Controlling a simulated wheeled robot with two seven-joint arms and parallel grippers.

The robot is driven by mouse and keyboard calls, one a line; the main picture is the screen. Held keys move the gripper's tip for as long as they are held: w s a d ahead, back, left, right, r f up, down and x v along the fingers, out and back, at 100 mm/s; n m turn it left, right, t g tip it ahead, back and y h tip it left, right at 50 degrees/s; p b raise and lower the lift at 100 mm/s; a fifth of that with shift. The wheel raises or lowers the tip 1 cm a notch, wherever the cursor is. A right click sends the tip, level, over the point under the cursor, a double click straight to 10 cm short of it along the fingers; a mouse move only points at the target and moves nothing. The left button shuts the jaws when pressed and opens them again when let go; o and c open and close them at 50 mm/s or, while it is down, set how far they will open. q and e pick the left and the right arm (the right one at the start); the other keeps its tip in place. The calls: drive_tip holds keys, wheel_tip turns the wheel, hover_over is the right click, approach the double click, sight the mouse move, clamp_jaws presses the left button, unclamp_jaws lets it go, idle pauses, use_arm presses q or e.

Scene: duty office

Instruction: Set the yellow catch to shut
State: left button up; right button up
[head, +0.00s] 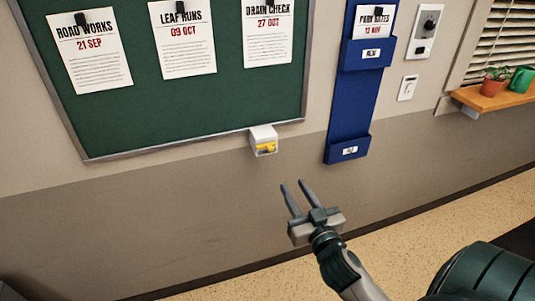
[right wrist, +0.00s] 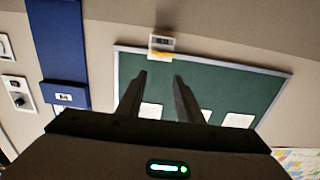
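The yellow catch (head: 266,148) is on the lower front of a small white box (head: 262,133) mounted at the bottom edge of the green noticeboard. In the right wrist view the yellow catch (right wrist: 161,54) shows small, on the white box (right wrist: 154,41) beyond my fingertips. Its exact setting is too small to tell. My right gripper (head: 292,183) is open and empty, below and a little right of the box in the head view, apart from it. Its two spread fingers also show in the right wrist view (right wrist: 160,75). My left gripper is not in view.
The green noticeboard (head: 190,107) with pinned papers hangs above the box. A blue wall rack (head: 350,105) hangs to its right, then a wall switch (head: 408,87) and a dial plate (head: 427,30). A wooden shelf (head: 490,103) holds a plant. The wall below the box is bare.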

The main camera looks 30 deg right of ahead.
drive_tip(key=shift+w, duration=0.1)
drive_tip(key=p, duration=0.5)
approach(271, 149)
drive_tip(key=x, duration=0.8)
drive_tip(key=shift+d, duration=0.1)
clamp_jaws()
